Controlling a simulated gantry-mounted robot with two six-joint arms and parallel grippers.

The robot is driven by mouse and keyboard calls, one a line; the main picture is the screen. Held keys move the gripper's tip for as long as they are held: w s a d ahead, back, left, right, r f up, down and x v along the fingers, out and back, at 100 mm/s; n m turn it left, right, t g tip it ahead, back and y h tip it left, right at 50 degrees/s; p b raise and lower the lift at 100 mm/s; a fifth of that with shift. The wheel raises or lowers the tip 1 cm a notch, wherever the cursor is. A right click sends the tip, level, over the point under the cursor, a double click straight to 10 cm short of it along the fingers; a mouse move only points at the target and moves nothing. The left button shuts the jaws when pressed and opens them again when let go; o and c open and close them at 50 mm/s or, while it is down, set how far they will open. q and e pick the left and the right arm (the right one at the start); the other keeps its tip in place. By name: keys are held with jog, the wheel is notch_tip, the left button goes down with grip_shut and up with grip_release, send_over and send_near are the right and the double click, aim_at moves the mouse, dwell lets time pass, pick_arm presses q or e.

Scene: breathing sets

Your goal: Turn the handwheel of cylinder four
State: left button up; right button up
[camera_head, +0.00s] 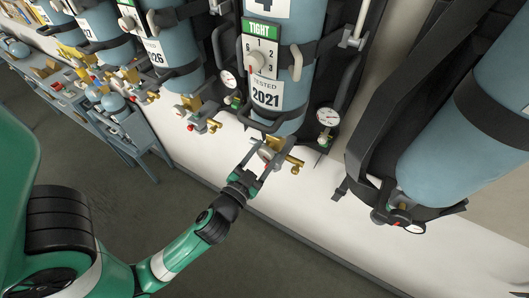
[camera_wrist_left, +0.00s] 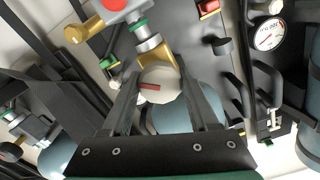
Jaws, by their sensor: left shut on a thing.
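Cylinder four (camera_head: 277,75) is a blue tank hung upright on the wall rack, with a 4 partly cut off at the top edge, a "TESTED 2021" label (camera_head: 266,94) and a green "TIGHT" sign. Its brass valve (camera_head: 291,162) is at the bottom. The pale round handwheel (camera_wrist_left: 160,83) carries a red mark and sits between my left fingers in the left wrist view. My left gripper (camera_head: 262,161) is shut on the handwheel, reaching up from below left. In the head view the fingers partly hide the wheel. My right gripper is not in view.
A round gauge (camera_head: 327,117) hangs to the right of the valve. More blue cylinders (camera_head: 169,42) hang on the left. A breathing set (camera_head: 443,150) with black straps is on the right. A blue-grey bench (camera_head: 134,131) stands at the left. The floor below is clear.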

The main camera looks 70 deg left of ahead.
pick_arm(q)
jog(key=m+p, duration=0.1)
jog(key=m, duration=0.4)
jog(key=shift+r+m+p, duration=0.1)
jog(key=shift+m+p, duration=0.2)
jog(key=m+p, duration=0.1)
jog(key=m, duration=0.3)
jog(key=shift+m, duration=0.4)
jog(key=o, duration=1.4)
jog(key=shift+c, duration=0.2)
